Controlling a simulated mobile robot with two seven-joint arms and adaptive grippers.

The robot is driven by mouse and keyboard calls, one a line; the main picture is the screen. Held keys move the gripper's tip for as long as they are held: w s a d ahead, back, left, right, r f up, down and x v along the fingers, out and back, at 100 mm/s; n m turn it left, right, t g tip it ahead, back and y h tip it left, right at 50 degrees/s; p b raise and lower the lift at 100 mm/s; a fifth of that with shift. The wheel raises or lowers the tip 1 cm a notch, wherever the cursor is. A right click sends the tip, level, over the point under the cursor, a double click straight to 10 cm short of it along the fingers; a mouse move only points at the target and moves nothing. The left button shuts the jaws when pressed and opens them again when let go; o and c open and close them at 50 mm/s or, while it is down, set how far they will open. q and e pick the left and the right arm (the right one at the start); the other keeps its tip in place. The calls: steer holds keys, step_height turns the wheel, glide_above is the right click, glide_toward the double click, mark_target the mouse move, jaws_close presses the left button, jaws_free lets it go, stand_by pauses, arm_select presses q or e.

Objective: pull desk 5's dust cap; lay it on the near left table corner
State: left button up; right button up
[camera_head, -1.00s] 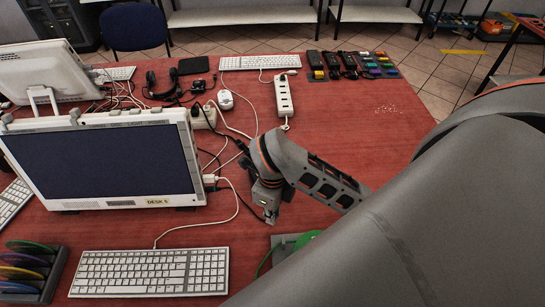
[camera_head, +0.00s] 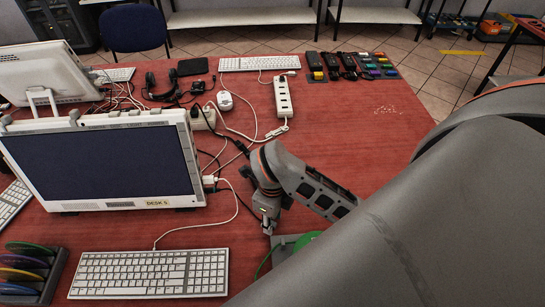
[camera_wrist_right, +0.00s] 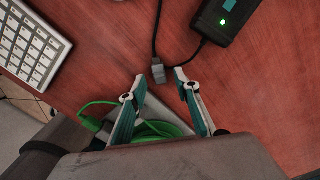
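The desk 5 monitor (camera_head: 105,165) stands at the left of the red table (camera_head: 350,130), its label reading DESK 5. My right gripper (camera_head: 267,230) points down to the right of it, near the white keyboard (camera_head: 150,273). In the right wrist view, its two fingers (camera_wrist_right: 156,85) are open and apart. A small grey plug end (camera_wrist_right: 158,72) on a black cable lies just beyond and between the fingertips. I cannot tell whether its grey part is the dust cap. My left gripper is not in view.
A black power brick (camera_wrist_right: 225,18) with a green light lies near the plug. A green coiled cable (camera_wrist_right: 160,130) is under the fingers. A rack of colored discs (camera_head: 30,270) stands at the near left.

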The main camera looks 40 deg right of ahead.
step_height(320, 180, up, 12)
stand_by(0.7)
steer(key=shift+s, duration=0.1)
